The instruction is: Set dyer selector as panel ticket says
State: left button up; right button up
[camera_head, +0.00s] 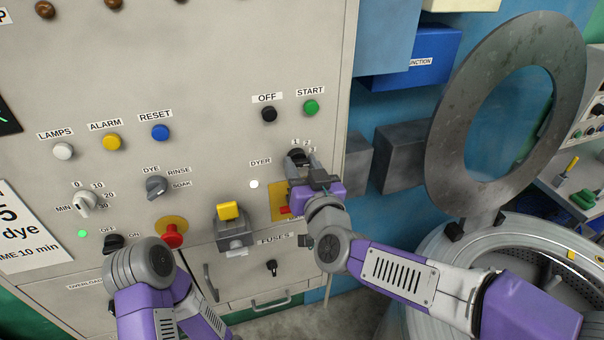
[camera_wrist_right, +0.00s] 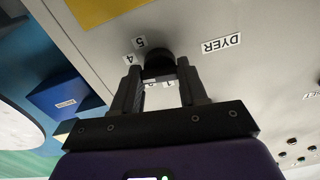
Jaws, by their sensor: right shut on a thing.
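The black dyer selector knob (camera_head: 296,156) sits on the grey panel (camera_head: 225,110), up and right of the DYER label (camera_head: 260,162). My right gripper (camera_head: 303,163) is shut on this knob. The right wrist view shows the knob (camera_wrist_right: 159,64) between the two fingers (camera_wrist_right: 158,76), with numbers around it, 4 and 5 clearest. The fingers hide part of the dial, and I cannot tell which number the knob points to. A white ticket (camera_head: 24,232) at the panel's left, cut by the frame edge, shows a large 5, "dye" and 10 min. My left gripper is out of view.
OFF (camera_head: 269,114) and START (camera_head: 311,107) buttons sit above the selector. A yellow-handled switch (camera_head: 229,211) and a red button (camera_head: 172,236) project to its left. A large ring-shaped drum lid (camera_head: 447,125) stands open at right. My left arm is low at left.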

jog(key=m+b, duration=0.4)
jog(key=m, duration=0.2)
jog(key=shift+f+m, duration=0.15)
jog(key=shift+m, duration=0.15)
jog(key=m+b, duration=0.2)
jog(key=m, duration=0.3)
jog(key=shift+b, duration=0.35)
jog(key=shift+m, duration=0.4)
jog(key=o, duration=1.1)
jog(key=shift+c, duration=0.2)
jog(key=v, duration=0.7)
jog(key=shift+s, duration=0.25)
